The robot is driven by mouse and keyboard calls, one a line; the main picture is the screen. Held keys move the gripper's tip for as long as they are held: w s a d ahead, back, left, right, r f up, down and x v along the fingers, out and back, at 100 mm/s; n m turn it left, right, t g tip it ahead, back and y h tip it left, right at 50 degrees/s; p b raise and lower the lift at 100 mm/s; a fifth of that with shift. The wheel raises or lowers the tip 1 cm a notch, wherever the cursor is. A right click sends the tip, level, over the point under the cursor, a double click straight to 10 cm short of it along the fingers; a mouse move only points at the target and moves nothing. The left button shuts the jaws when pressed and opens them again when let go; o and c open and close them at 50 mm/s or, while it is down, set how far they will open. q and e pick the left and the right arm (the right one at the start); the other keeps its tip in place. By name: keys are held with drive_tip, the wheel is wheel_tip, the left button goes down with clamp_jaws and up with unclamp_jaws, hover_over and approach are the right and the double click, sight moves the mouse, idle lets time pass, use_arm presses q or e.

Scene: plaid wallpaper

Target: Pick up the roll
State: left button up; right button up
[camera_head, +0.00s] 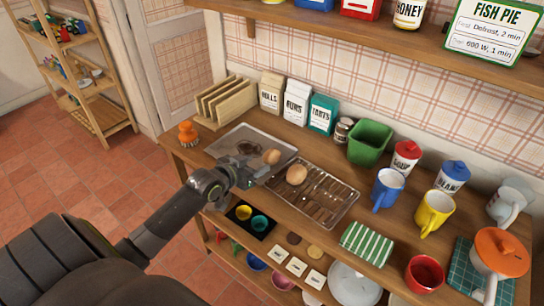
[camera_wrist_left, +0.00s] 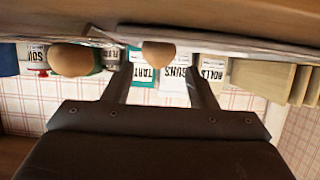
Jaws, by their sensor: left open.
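A small brown roll (camera_head: 272,156) sits on the right part of a grey tray (camera_head: 226,143). A larger round brown roll or bun (camera_head: 297,174) lies on the dark slatted tray (camera_head: 345,208) to its right. My left gripper (camera_head: 258,169) is just in front of the small roll, reaching over the counter. In the left wrist view, which is upside down, my left gripper (camera_wrist_left: 157,75) is open and empty. The small roll (camera_wrist_left: 158,53) shows in line with the gap between its fingers, and the larger one (camera_wrist_left: 70,60) is off to the left. My right gripper is not in view.
A wooden rack (camera_head: 225,102) and several labelled boxes stand behind the trays. A green bin (camera_head: 370,143), blue mug (camera_head: 387,188) and yellow mug (camera_head: 434,212) are to the right. An orange brush (camera_head: 188,133) is at the left end. A shelf with bowls lies below.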

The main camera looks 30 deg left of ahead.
sight(266, 160)
use_arm(q)
drive_tip(key=shift+w+d+f, duration=0.1)
drive_tip(key=shift+w+f, duration=0.15)
drive_tip(key=shift+w, duration=0.45)
drive_tip(key=shift+p+x, duration=0.45)
drive_tip(key=shift+x, duration=2.05)
drive_tip(key=shift+d, duration=0.1)
drive_tip(key=c, duration=0.6)
